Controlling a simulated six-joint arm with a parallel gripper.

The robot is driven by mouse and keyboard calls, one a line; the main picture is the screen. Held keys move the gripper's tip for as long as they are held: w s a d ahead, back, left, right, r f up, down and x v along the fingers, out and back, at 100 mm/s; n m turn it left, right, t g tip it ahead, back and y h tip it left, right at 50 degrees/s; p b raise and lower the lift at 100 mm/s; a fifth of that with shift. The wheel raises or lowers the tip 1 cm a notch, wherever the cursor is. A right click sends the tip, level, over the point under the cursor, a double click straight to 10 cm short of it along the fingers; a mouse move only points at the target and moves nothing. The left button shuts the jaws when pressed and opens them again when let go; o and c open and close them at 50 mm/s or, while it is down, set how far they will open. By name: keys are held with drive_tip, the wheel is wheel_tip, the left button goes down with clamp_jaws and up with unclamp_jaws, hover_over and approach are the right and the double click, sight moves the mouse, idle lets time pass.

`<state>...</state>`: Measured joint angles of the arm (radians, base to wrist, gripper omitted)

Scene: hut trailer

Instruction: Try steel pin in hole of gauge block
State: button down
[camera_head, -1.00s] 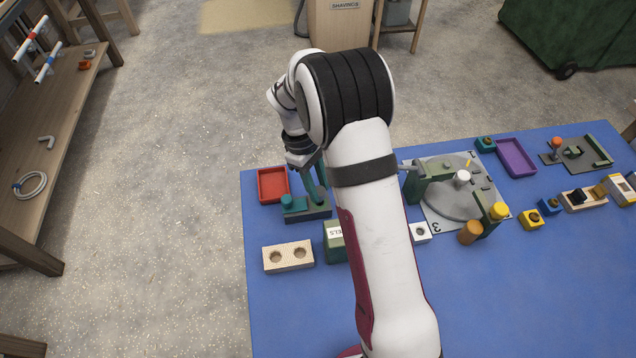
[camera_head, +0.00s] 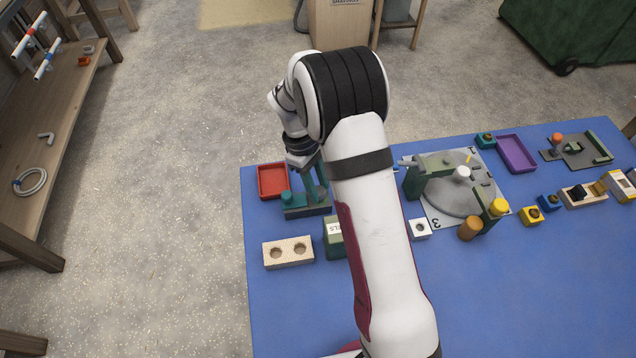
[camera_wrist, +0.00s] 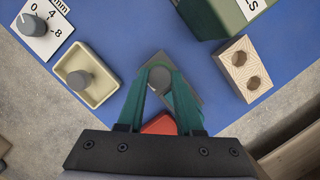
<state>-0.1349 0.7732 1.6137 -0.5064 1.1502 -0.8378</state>
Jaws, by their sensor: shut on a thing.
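My gripper (camera_wrist: 158,82) has teal fingers closed on a grey round-topped piece (camera_wrist: 158,75), which looks like the steel pin seen end on. Below it lies a dark slate block (camera_wrist: 189,98), partly hidden by the fingers; I cannot tell whether the pin touches it. In the head view this dark block (camera_head: 306,210) stands beside the red tray, with a teal post (camera_head: 287,196) at its left end. A pale block with two round holes (camera_wrist: 238,58) is apart on the right; it also shows in the head view (camera_head: 288,252). I cannot tell which one is the gauge block.
A red tray (camera_head: 271,180) is close behind the dark block. A green box (camera_head: 334,238) stands in front, near my arm.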

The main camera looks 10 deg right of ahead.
drive_tip(key=shift+c, duration=2.4)
unclamp_jaws()
drive_tip(key=v, duration=1.6)
drive_tip(key=s+d+r+m+t+y, duration=0.1)
drive_tip(key=s+r+m, duration=0.3)
drive_tip(key=s, duration=0.6)
drive_tip(key=s+d+r+m+y, duration=0.1)
drive_tip(key=s+m+y, duration=0.1)
drive_tip(key=s+m, duration=0.5)
drive_tip(key=s+f+m+t+y, duration=0.1)
drive_tip(key=s+f+m, duration=0.2)
drive_tip(key=s, duration=1)
drive_tip(key=shift+a+f+m, duration=0.3)
drive_tip(key=shift+a+f, duration=0.05)
drive_tip(key=shift+f, duration=0.1)
